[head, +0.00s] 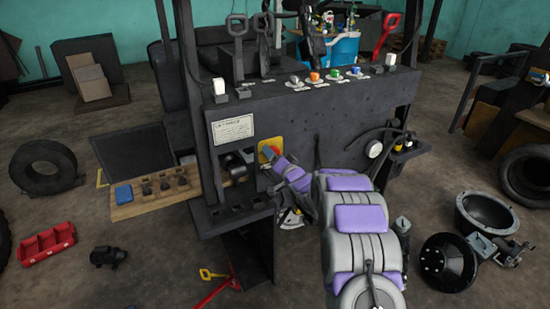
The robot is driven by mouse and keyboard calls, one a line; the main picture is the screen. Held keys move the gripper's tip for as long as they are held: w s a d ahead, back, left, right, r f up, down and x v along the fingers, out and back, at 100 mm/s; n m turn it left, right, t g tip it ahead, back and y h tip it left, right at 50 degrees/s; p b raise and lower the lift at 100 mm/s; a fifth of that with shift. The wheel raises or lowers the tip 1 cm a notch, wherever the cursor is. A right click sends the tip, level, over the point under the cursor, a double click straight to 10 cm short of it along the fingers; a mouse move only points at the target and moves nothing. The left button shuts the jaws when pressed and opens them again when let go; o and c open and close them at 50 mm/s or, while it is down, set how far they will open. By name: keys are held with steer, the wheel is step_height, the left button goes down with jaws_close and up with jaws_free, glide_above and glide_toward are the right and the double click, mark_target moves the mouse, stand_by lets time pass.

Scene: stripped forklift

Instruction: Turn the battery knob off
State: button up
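A yellow plate (264,145) is on the front of the dark forklift body (300,118), left of its middle. A small red part, which looks like the battery knob (268,153), shows on this plate. My grey and purple arm reaches up from the bottom of the head view and bends left towards the plate. My gripper (276,160) is at the plate's lower right, right at the red part, and partly covers both. The fingertips are too small and hidden to tell whether they touch or grip the knob.
Several coloured knobs (315,77) and a red lever (386,32) stand on the forklift's top. A wooden board with dark knobs (165,188) juts out at left. Tires, a red tray (47,242) and round metal parts (486,214) lie on the floor.

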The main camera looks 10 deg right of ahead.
steer(key=shift+c, duration=0.2)
steer(key=c, duration=1)
steer(key=shift+n, duration=0.3)
steer(key=shift+f+n+b, duration=0.15)
steer(key=shift+n+b, duration=0.9)
steer(key=shift+n, duration=3.25)
steer(key=shift+f+n+b, duration=0.1)
steer(key=shift+n+b, duration=0.9)
steer(key=shift+n, duration=3.3)
